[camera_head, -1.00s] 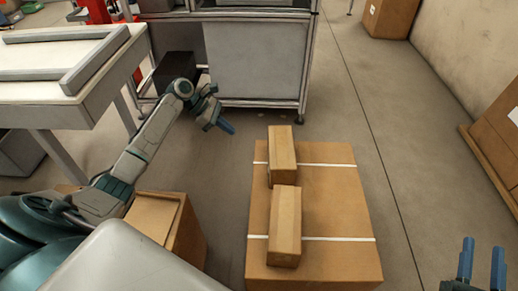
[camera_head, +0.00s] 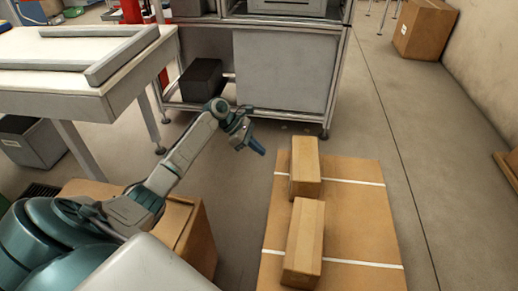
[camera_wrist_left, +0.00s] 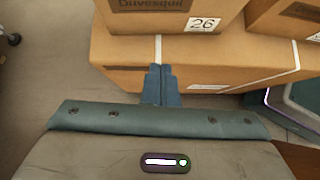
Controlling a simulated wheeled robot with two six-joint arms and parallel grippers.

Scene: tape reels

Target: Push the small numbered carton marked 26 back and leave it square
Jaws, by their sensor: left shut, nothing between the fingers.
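The carton marked 26 shows its label in the left wrist view (camera_wrist_left: 180,14), standing on a large flat carton (camera_wrist_left: 112,50). In the head view it appears to be the farther of two small brown cartons (camera_head: 305,165); its number cannot be read there. The nearer small carton (camera_head: 304,243) also shows at the right of the wrist view (camera_wrist_left: 285,18). My left gripper (camera_head: 260,149) is shut and empty, left of the farther carton with a gap. In the wrist view its fingertips (camera_wrist_left: 160,70) overlap the large carton's side below the label. My right gripper is out of view.
The large carton (camera_head: 358,225) has white straps and bare top to the right of the small cartons. A metal-framed cabinet (camera_head: 285,70) stands behind. A white table (camera_head: 60,75) is at left, another carton (camera_head: 188,225) below my left arm.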

